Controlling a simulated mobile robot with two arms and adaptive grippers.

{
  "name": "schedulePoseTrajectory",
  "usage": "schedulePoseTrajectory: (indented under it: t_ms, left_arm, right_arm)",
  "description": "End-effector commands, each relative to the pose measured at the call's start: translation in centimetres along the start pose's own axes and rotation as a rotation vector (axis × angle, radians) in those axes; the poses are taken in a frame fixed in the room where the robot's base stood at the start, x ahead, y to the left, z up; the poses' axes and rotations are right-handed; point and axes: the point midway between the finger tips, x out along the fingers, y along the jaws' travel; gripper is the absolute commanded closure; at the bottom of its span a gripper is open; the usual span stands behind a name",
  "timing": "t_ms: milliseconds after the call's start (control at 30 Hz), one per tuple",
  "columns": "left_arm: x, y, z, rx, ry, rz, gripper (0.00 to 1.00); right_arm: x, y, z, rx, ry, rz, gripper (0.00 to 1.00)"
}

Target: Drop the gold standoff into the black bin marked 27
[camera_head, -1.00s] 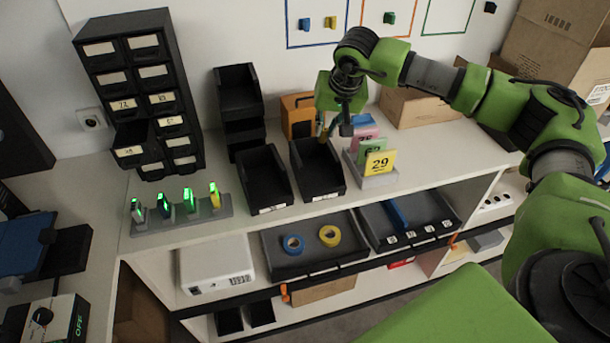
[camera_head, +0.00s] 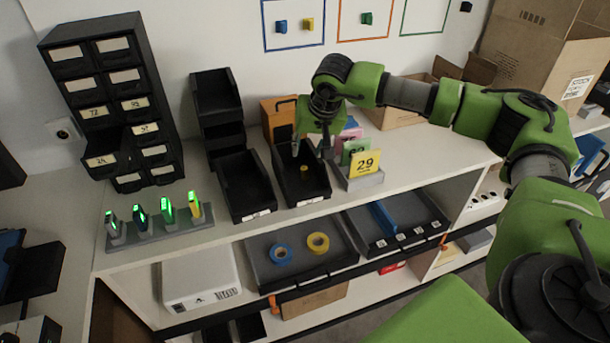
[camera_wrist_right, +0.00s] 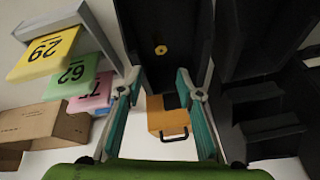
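The gold standoff (camera_head: 304,169) shows inside the right-hand of two black bins (camera_head: 316,189) on the shelf top. In the right wrist view the standoff (camera_wrist_right: 161,50) looks like a small gold hexagon against the dark bin interior (camera_wrist_right: 188,62), below the fingertips; I cannot tell whether it rests on the floor or is still falling. The bin's front label is too small to read. My right gripper (camera_head: 310,148) is over the back of this bin, with its fingers apart and empty; they also show spread in the right wrist view (camera_wrist_right: 160,82). My left gripper is out of view.
Another black bin (camera_head: 249,197) stands just left. Number cards, with yellow 29 (camera_head: 365,164) in front, stand close on the right. An orange box (camera_head: 272,122) and stacked black bins (camera_head: 217,92) are behind. A rack of green-lit devices (camera_head: 158,233) is front left.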

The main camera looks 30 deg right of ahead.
Motion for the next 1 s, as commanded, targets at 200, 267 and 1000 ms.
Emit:
schedulePoseTrajectory:
  t_ms: [200,267,1000]
  left_arm:
    - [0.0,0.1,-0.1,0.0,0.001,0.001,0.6]
    - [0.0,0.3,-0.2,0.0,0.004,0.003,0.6]
    - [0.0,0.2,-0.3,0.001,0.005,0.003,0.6]
  right_arm:
    - [0.0,0.0,0.0,0.0,0.0,0.0,0.67]
    - [0.0,0.0,0.0,0.0,0.0,0.0,0.67]
    - [-11.4,0.0,0.0,0.001,0.0,-0.001,0.67]
